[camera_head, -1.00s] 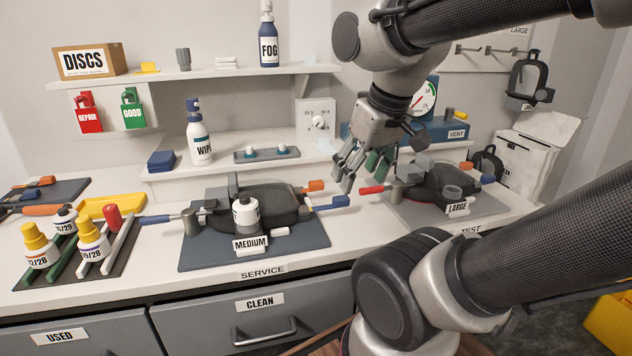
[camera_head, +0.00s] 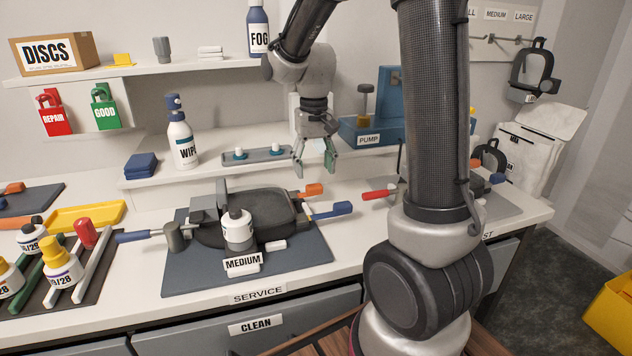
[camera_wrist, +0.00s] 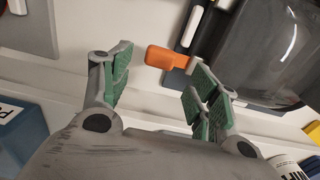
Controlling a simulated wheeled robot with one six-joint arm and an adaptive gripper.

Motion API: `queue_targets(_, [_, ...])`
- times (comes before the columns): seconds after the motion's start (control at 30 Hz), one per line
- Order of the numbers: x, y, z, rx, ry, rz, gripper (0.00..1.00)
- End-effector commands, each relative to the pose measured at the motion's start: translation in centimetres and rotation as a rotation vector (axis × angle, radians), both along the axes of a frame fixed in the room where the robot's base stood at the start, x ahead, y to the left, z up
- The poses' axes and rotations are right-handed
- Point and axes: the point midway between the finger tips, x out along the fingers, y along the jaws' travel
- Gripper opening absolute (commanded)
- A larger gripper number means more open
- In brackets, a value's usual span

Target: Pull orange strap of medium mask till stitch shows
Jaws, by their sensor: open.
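The medium mask (camera_head: 258,212) lies on a dark mat behind its MEDIUM label (camera_head: 243,263) in the head view. Its orange strap tab (camera_head: 314,190) sticks out to the right at the back, with a blue strap tab (camera_head: 333,210) in front of it. My gripper (camera_head: 315,172) is open and empty, pointing down above and a little behind the orange tab. In the wrist view the orange tab (camera_wrist: 163,58) shows beyond and between the spread green-padded fingers (camera_wrist: 155,85), nearer the right finger. The mask's dark visor (camera_wrist: 270,45) fills the upper right. No stitch is discernible.
The WIPE bottle (camera_head: 182,138) and a grey tray (camera_head: 257,154) are on the low shelf behind. A blue PUMP box (camera_head: 368,132) is at the right.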

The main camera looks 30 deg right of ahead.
Motion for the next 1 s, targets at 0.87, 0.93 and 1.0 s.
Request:
queue_targets(0.87, [-0.1, 0.0, -5.5, 0.000, 0.000, 0.001, 0.24])
queue_targets(0.93, [-0.1, 0.0, -5.5, 0.000, 0.000, 0.001, 0.12])
queue_targets(1.0, [-0.1, 0.0, -5.5, 0.000, 0.000, 0.001, 0.00])
